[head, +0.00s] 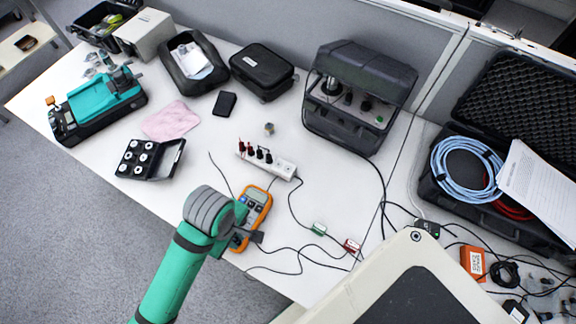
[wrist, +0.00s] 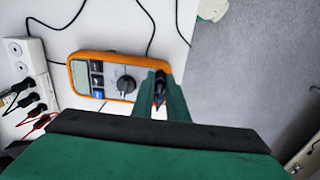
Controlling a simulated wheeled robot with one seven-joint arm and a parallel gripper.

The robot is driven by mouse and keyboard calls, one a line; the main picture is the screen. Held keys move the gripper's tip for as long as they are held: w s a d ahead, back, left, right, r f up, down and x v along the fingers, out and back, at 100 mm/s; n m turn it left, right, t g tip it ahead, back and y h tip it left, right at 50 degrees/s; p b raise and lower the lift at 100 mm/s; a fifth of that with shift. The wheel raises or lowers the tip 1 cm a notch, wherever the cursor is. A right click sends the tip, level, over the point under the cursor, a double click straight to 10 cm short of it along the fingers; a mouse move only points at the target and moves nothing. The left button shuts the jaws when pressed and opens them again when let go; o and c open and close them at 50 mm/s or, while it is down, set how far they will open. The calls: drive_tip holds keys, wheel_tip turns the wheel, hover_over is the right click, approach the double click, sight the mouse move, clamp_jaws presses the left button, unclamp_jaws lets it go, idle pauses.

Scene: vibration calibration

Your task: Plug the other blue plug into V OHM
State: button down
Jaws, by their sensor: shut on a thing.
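The orange multimeter (head: 256,203) lies on the white table, beside and partly behind my gripper in the head view. In the wrist view the multimeter (wrist: 115,82) shows its screen, buttons and dark dial. My gripper (wrist: 160,97) is shut on a small dark plug (wrist: 160,88) at the multimeter's right end, where the jacks would be. The plug's colour is too dark to tell, and its tip and the jack labels cannot be made out. I cannot tell whether the plug is in a jack or only over it.
A white strip (head: 284,168) with several red and black plugs stands behind the multimeter. Thin black cables cross the table around it. The table edge is close to the multimeter.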

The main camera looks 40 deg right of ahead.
sight(235, 240)
drive_tip(key=shift+f, duration=0.9)
idle(3.2)
drive_tip(key=c, duration=1.7)
unclamp_jaws()
drive_tip(key=shift+o, duration=0.2)
drive_tip(key=shift+r, duration=0.15)
drive_tip(key=shift+r, duration=2.35)
